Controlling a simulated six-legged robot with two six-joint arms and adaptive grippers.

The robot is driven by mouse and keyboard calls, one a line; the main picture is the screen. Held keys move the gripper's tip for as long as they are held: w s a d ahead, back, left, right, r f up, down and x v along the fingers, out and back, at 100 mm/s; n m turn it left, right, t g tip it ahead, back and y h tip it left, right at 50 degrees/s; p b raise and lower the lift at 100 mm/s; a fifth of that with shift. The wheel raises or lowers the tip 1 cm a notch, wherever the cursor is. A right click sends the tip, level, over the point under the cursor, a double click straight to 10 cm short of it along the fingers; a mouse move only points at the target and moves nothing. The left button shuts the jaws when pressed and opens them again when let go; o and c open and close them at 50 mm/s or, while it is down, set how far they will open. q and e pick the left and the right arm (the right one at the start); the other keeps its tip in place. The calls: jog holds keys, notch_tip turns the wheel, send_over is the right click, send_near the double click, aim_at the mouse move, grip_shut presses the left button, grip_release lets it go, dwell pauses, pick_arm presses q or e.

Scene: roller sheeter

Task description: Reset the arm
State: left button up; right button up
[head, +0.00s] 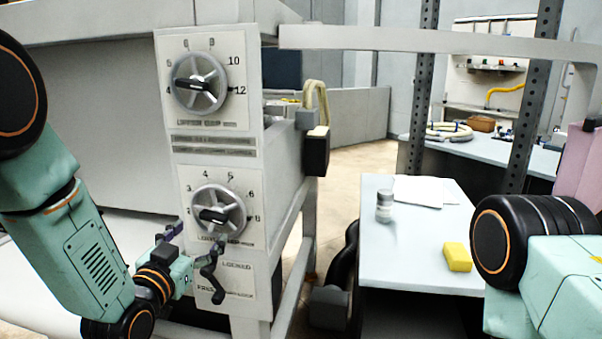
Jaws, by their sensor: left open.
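My left arm comes in from the left, and its gripper (196,238) is open in front of the lower part of the white control panel (248,160). A dark crank-shaped lever (214,289) hangs beside the gripper, near labels that seem to read locked and free. I cannot tell whether the gripper touches the lever; nothing shows held. An upper dial (201,84) and a lower dial (219,214), each with a black pointer knob, are on the panel above. My right arm shows at the right edge, but its gripper is out of view.
A white table (408,262) at right holds a small grey-capped jar (384,207), a yellow block (457,257) and white paper (419,191). Dark perforated posts (423,90) stand behind it. A black box (316,152) hangs from the machine's side. Open floor shows beyond.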

aim_at(212, 222)
pick_arm(q)
jog(key=w, duration=0.3)
jog(key=w+d, duration=0.1)
jog(key=w, duration=0.2)
jog(key=shift+d, duration=0.1)
jog(key=shift+w+n+p, duration=0.1)
jog(key=shift+n+p, duration=0.4)
jog(key=shift+n, duration=0.7)
jog(key=shift+r+n+p, duration=0.1)
jog(key=shift+n+p, duration=0.3)
jog(key=shift+n, duration=0.8)
jog(key=n+p, duration=0.1)
jog(key=n, duration=0.2)
jog(key=shift+d, duration=0.15)
jog(key=shift+s+n, duration=0.3)
jog(key=shift+s, duration=0.1)
jog(key=s+a, duration=0.1)
jog(key=s, duration=0.6)
jog(key=shift+a+b, duration=0.3)
jog(key=shift+b, duration=0.1)
jog(key=shift+s, duration=0.1)
